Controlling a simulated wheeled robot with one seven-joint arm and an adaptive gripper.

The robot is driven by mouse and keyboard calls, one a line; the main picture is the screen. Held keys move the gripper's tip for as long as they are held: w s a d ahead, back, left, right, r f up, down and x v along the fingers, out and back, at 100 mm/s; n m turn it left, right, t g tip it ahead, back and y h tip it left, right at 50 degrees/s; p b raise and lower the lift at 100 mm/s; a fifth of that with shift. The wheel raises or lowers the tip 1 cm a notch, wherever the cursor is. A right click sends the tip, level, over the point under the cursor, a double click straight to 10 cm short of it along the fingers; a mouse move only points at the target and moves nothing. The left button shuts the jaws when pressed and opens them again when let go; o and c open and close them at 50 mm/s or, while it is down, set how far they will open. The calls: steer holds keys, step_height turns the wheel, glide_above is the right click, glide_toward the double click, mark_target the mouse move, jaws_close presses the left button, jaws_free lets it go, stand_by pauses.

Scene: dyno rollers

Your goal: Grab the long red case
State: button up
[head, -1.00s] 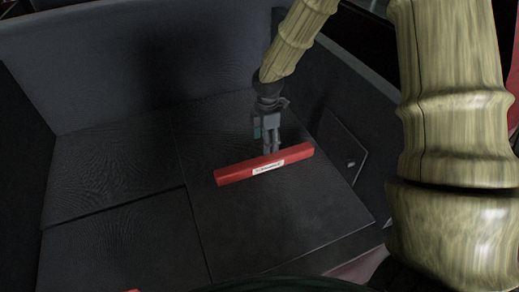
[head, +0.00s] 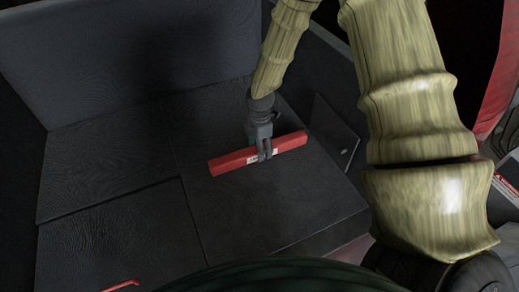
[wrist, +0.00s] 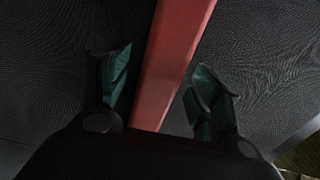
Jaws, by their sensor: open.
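The long red case (head: 228,162) lies on the dark panel floor of the compartment in the head view, with a white label near its middle. My gripper (head: 264,154) is over the middle of the case and hides part of the label. In the wrist view the red case (wrist: 172,60) runs between the two fingers of my open gripper (wrist: 162,90), with one finger on each side. The case passes out of sight under the gripper body. I cannot tell whether the fingers touch it.
The dark floor panels (head: 110,155) are clear to the left. A grey wall (head: 120,55) stands behind, and a small panel with a knob (head: 335,130) is on the right. A thin red object (head: 122,285) shows at the bottom left edge.

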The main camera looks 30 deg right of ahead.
steer(key=shift+f, duration=0.8)
jaws_close()
steer(key=shift+r, duration=0.1)
